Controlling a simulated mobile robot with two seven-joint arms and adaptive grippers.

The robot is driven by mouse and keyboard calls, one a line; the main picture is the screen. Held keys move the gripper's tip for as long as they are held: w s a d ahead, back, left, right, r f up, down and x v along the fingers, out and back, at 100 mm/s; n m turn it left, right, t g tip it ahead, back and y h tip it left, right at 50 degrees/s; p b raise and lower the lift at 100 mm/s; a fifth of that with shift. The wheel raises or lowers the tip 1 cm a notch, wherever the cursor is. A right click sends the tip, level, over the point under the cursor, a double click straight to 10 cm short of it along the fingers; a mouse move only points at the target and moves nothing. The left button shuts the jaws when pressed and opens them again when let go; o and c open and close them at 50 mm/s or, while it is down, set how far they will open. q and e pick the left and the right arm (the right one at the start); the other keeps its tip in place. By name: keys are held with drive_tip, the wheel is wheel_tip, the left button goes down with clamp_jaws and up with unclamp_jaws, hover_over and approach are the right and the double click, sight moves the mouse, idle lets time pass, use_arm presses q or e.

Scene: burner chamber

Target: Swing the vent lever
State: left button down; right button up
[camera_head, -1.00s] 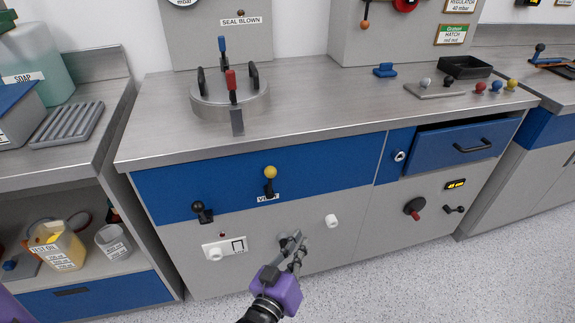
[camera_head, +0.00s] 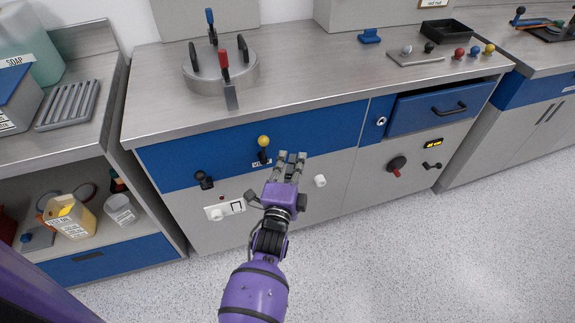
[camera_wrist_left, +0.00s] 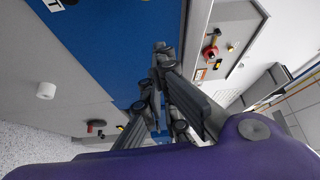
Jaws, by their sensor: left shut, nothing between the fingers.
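The vent lever (camera_head: 263,143) has a yellow ball on a dark stem and stands on the blue front panel, above a white label partly hidden by my gripper. My left gripper (camera_head: 291,156) is just right of the lever and slightly lower, apart from it in the picture. It is shut and empty. In the left wrist view my left gripper (camera_wrist_left: 160,47) points along the blue panel (camera_wrist_left: 95,45). A white label corner shows at that view's top left, but I cannot make out the lever there. My right gripper is not in view.
A black knob (camera_head: 204,180) and a white socket plate (camera_head: 224,210) lie left of my gripper. A white knob (camera_head: 320,181) is close on its right. A blue drawer (camera_head: 440,105) stands slightly open farther right. The floor in front is clear.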

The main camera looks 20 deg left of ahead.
sight(263, 149)
use_arm(q)
drive_tip(key=w+a+p, duration=0.1)
drive_tip(key=w+a, duration=0.3)
drive_tip(key=shift+a, duration=0.15)
idle(0.4)
drive_tip(key=shift+s+a+n, duration=0.45)
drive_tip(key=shift+a+n, duration=0.15)
drive_tip(key=shift+a, duration=0.15)
